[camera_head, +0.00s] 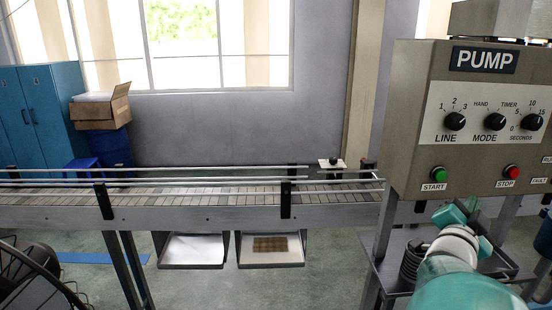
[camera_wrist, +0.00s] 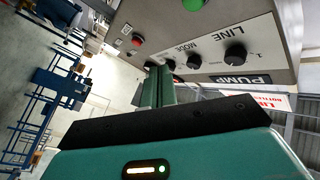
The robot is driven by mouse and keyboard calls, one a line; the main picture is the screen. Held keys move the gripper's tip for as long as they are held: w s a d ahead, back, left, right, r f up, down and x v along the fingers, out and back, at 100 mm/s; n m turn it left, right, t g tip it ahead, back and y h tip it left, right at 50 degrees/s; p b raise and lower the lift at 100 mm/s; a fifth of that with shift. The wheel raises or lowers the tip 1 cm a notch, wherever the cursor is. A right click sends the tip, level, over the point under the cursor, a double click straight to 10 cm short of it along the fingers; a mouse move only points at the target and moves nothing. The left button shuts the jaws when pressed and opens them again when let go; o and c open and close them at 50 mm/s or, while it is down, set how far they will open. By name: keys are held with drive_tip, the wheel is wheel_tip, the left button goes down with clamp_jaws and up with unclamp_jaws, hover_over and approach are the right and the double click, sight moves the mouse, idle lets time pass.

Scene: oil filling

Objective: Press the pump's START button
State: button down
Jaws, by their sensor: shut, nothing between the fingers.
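The grey pump control box (camera_head: 410,120) stands at the right in the head view. Its green START button (camera_head: 439,174) sits low on the left of the panel, above the START label. The red STOP button (camera_head: 512,172) is to its right. My gripper (camera_head: 474,204) is shut and empty, below the panel and right of START. In the wrist view the panel is upside down; the green button (camera_wrist: 193,4) is cut by the top edge, and my shut fingers (camera_wrist: 160,70) show apart from it. The red button (camera_wrist: 136,41) is left of it.
The LINE knob (camera_head: 455,121), MODE knob (camera_head: 495,121) and SECONDS knob (camera_head: 532,122) protrude above the buttons. A conveyor (camera_head: 200,212) runs left of the box. A metal stand with a shelf and black coil (camera_head: 412,260) is below the panel.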

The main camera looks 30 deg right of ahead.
sight(446, 177)
drive_tip(key=w+d, duration=0.3)
drive_tip(key=w, duration=0.4)
drive_tip(key=shift+w+d, duration=0.25)
drive_tip(key=shift+d, duration=0.15)
idle(1.7)
drive_tip(key=shift+w+d, duration=0.2)
drive_tip(key=shift+w, duration=0.15)
drive_tip(key=shift+w+d, duration=0.25)
drive_tip(key=shift+w, duration=0.25)
idle(0.8)
drive_tip(key=shift+s+a, duration=0.45)
drive_tip(key=shift+s, duration=0.4)
drive_tip(key=shift+s+a, duration=0.4)
drive_tip(key=shift+s, duration=0.35)
drive_tip(key=shift+s+a, duration=0.35)
drive_tip(key=shift+s, duration=0.4)
drive_tip(key=shift+s+a, duration=0.4)
drive_tip(key=shift+s, duration=0.35)
